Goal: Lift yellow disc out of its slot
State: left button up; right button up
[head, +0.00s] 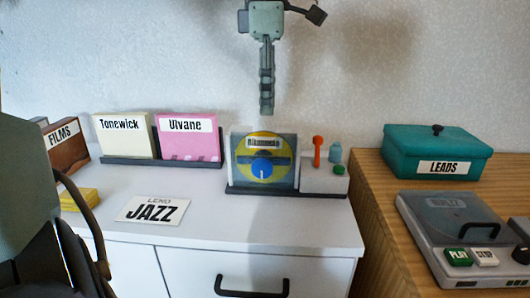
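The yellow disc (241,162) has a blue centre and a white label whose small print I cannot read well. It stands upright in a grey case (294,160) in the dark slot rack (236,189) on the white cabinet. My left gripper (267,112) hangs above the disc with its fingers pointing down, apart from it, over the case's top edge in the picture. I see the fingers edge-on, one behind the other, so their opening is hidden. Nothing shows held in them. My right gripper is not in view.
Left of the disc stand a cream Tonewick sleeve (122,138) and a pink Ulvane sleeve (187,145). A teal LEADS box (435,150) and a player (462,225) occupy the wooden surface.

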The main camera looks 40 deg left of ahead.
aim_at(267, 132)
pick_arm(q)
jog(key=f, duration=0.7)
jog(key=shift+w+a+f, duration=0.1)
jog(key=shift+w+a, duration=0.1)
jog(key=shift+a, duration=0.05)
grip_shut()
